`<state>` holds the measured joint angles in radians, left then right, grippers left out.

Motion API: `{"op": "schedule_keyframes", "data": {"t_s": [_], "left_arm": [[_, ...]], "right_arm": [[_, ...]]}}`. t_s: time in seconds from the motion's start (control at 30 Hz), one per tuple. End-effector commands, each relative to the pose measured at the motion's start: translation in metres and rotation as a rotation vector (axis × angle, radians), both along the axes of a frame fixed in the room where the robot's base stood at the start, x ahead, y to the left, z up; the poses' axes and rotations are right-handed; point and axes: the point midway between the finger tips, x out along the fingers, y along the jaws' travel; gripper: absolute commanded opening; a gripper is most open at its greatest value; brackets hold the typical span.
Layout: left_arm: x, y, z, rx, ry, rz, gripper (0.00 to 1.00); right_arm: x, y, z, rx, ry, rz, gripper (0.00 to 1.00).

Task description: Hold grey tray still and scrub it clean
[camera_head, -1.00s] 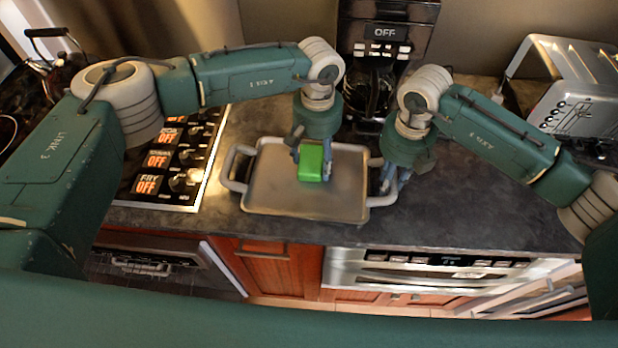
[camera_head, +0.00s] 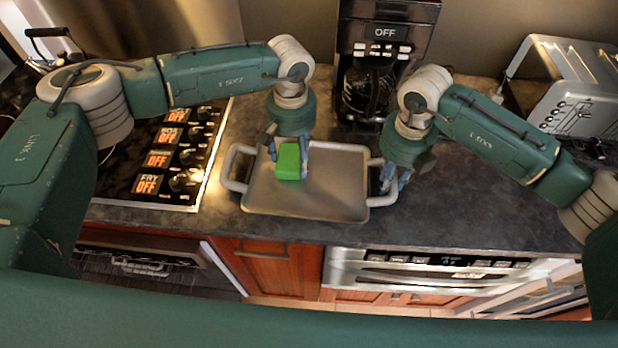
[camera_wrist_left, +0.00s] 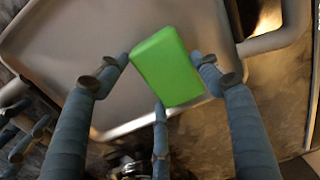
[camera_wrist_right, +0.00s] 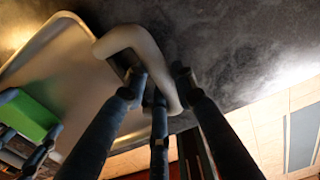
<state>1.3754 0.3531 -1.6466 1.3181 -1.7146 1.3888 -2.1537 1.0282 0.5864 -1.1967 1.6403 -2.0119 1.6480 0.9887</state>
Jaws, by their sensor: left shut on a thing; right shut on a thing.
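The grey tray (camera_head: 330,185) lies flat on the dark counter, with a loop handle at each side. My left gripper (camera_head: 290,165) is shut on a green sponge (camera_head: 288,162) over the left part of the tray. In the left wrist view the green sponge (camera_wrist_left: 167,66) sits between the fingers, over the tray surface (camera_wrist_left: 80,40); whether it touches the tray is hard to tell. My right gripper (camera_head: 390,180) is shut on the tray's right handle (camera_head: 382,200). In the right wrist view its fingers close around that handle (camera_wrist_right: 130,42).
A stovetop with lit OFF displays (camera_head: 165,160) is left of the tray. A coffee maker (camera_head: 375,75) stands behind it, and a silver toaster (camera_head: 570,95) is at the back right. The counter (camera_head: 480,190) right of the tray is clear.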

Motion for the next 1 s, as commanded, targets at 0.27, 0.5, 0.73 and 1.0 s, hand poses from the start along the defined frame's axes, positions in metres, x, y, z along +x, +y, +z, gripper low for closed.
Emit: {"op": "schedule_keyframes", "data": {"t_s": [0.27, 0.5, 0.73, 1.0], "left_arm": [[0.0, 0.012, -0.001, 0.006, 0.003, 0.003, 0.18], [0.0, 0.026, 0.001, 0.003, 0.002, 0.002, 0.18], [0.0, 0.022, 0.001, 0.0, 0.0, -0.001, 0.18], [0.0, 0.006, -0.001, -0.001, 0.0, -0.001, 0.18]], "right_arm": [[0.001, -0.001, 0.001, -0.003, -0.002, -0.002, 0.0], [0.001, -0.001, 0.0, -0.002, -0.002, -0.002, 0.0], [0.001, 0.0, 0.0, -0.001, -0.002, -0.002, 0.0], [0.001, 0.0, 0.0, 0.001, -0.002, -0.001, 0.0]]}}
